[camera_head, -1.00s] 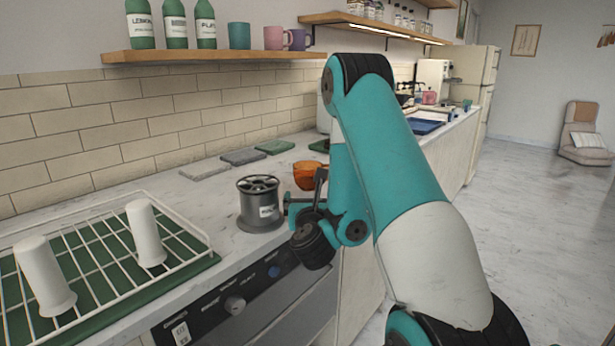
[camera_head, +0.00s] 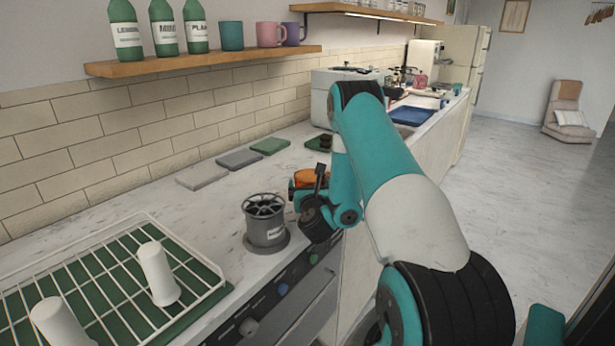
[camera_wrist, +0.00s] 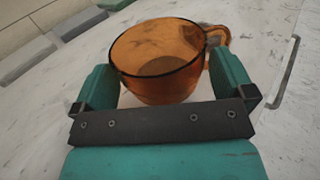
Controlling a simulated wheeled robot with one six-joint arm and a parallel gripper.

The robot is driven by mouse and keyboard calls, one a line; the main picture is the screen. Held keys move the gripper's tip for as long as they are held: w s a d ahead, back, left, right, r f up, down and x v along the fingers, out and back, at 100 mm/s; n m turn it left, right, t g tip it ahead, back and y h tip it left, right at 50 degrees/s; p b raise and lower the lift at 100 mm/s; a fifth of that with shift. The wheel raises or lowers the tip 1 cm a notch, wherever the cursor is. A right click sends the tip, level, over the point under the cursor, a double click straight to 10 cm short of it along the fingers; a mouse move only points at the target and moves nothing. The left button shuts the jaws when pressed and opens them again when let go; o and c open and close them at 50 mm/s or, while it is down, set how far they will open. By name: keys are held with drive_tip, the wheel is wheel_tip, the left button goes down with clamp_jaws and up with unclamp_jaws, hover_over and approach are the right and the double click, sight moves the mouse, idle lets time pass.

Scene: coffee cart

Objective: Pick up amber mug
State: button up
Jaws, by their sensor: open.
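The amber mug (camera_wrist: 158,62) is a see-through orange cup, upright on the pale counter in the wrist view. Its handle points to the upper right. My gripper (camera_wrist: 165,85) is open, with one teal finger on each side of the mug's body. The fingers look very near the mug's sides; I cannot tell if they touch. In the head view the amber mug (camera_head: 309,178) is partly hidden behind my gripper (camera_head: 294,190) and wrist, near the counter's front edge.
A grey ribbed canister (camera_head: 264,222) stands just left of my gripper. A wire rack (camera_head: 205,262) holds white cups at the lower left. Flat coasters (camera_head: 239,159) lie along the back wall. A shelf (camera_head: 200,62) with bottles and mugs hangs above.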

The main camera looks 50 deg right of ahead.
drive_tip(key=shift+w+d, duration=0.4)
drive_tip(key=shift+c, duration=0.5)
drive_tip(key=c, duration=0.6)
